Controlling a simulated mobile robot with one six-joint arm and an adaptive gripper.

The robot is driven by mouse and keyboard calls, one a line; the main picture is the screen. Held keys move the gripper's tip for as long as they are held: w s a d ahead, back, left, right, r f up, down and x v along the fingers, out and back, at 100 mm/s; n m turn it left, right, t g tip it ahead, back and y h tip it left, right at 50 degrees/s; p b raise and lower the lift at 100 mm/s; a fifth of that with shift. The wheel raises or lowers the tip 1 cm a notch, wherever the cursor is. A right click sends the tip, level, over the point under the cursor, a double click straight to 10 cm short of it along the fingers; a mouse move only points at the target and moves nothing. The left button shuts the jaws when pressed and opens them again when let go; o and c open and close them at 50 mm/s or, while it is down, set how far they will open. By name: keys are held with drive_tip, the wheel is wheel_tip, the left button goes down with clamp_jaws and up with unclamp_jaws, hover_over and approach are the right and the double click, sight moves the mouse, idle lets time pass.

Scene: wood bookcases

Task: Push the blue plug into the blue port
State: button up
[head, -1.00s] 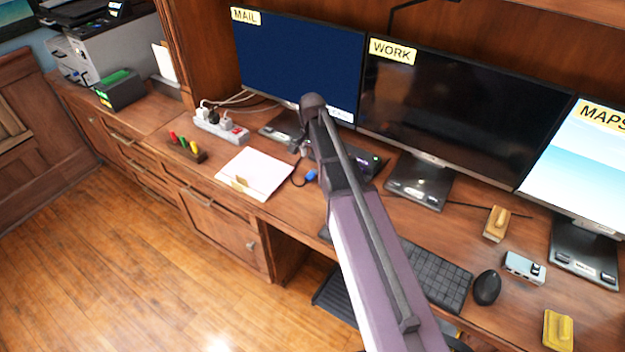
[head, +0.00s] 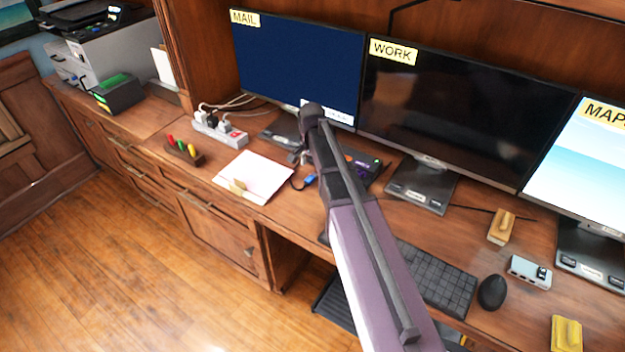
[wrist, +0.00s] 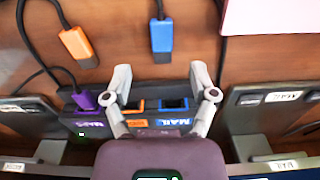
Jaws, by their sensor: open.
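The blue plug (wrist: 162,36) lies on the desk on its dark cable, in front of the dock (wrist: 110,118); it also shows in the head view (head: 309,179). The blue port (wrist: 173,104) is in the dock's front, empty, above an upside-down MAIL label. My gripper (wrist: 161,75) is open and empty. In the wrist view its fingers straddle the span between the blue plug and the ports, touching neither plug as far as I can see. In the head view my arm hides most of the gripper and part of the dock (head: 362,166).
An orange plug (wrist: 77,44) lies loose beside the blue one. A purple plug (wrist: 84,100) sits at the dock's purple port; the orange port (wrist: 133,106) is empty. Monitor stands (wrist: 262,112) flank the dock. A paper folder (head: 254,176) and a keyboard (head: 436,278) lie nearby.

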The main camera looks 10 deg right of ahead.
sight(311, 177)
drive_tip(key=shift+w+f+b, duration=0.1)
drive_tip(key=shift+f+b, duration=2.1)
drive_tip(key=shift+f, duration=0.2)
drive_tip(key=c, duration=1)
